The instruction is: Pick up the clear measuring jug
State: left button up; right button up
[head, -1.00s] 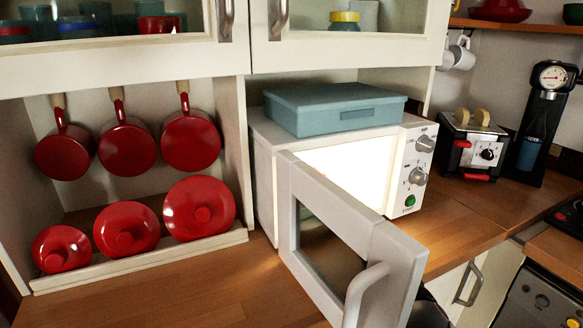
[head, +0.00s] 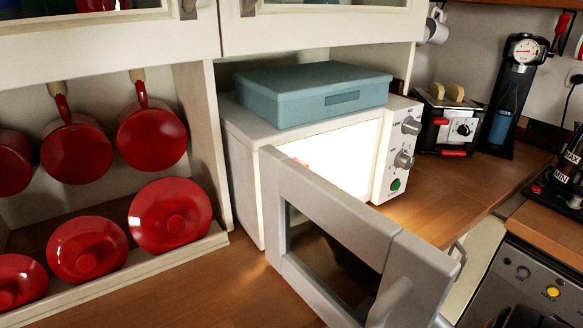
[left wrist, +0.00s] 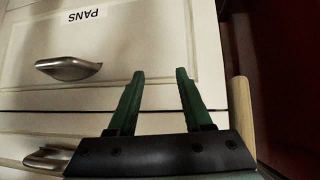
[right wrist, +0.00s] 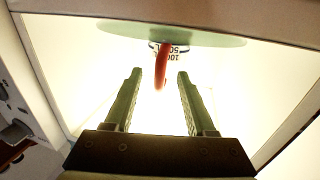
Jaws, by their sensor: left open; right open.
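The clear measuring jug (right wrist: 176,49) shows in the right wrist view inside the bright microwave, with dark scale marks and a red handle (right wrist: 160,66). It is by the pale glass turntable (right wrist: 205,37); the glare hides most of its body. My right gripper (right wrist: 159,77) is open, its fingers either side of the handle in the picture; I cannot tell whether they touch it. My left gripper (left wrist: 160,73) is open and empty in front of a cream drawer marked PANS (left wrist: 115,45). Neither gripper shows in the head view.
The white microwave (head: 245,150) stands on the wooden counter, its grey door (head: 345,235) swung open towards me. A teal box (head: 310,95) lies on top. Red pans (head: 150,140) and lids (head: 170,215) are at left. A toaster (head: 445,120) stands at right.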

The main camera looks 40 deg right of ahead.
jog(key=shift+x, duration=1.3)
jog(key=shift+c, duration=0.3)
grip_shut()
